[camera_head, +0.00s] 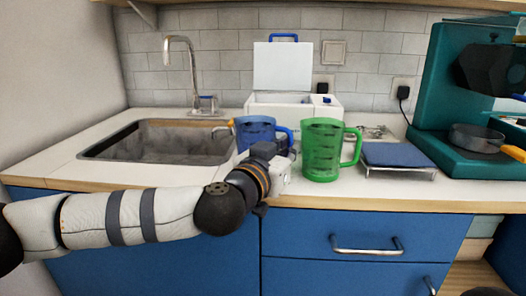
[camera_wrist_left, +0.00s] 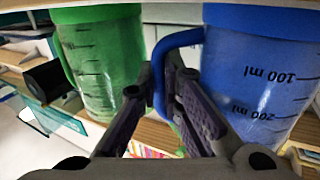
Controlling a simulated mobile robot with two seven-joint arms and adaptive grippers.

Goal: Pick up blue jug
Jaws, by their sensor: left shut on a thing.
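The blue jug (camera_head: 255,132) stands upright at the counter's middle, right of the sink, its handle toward the green jug. In the left wrist view the blue jug (camera_wrist_left: 262,75) appears upside down with its measuring marks visible. My left gripper (camera_head: 273,152) is at the handle side, and its wrist hides the jug's lower right part. In the left wrist view my left gripper (camera_wrist_left: 158,85) is shut on the blue handle, which passes between its fingers.
A green jug (camera_head: 322,150) stands close to the right of my left gripper; it also shows in the wrist view (camera_wrist_left: 98,62). The sink (camera_head: 110,155) is left. Behind stands a white open-lidded box (camera_head: 283,68). A scale (camera_head: 398,157) and teal machine (camera_head: 428,90) are right.

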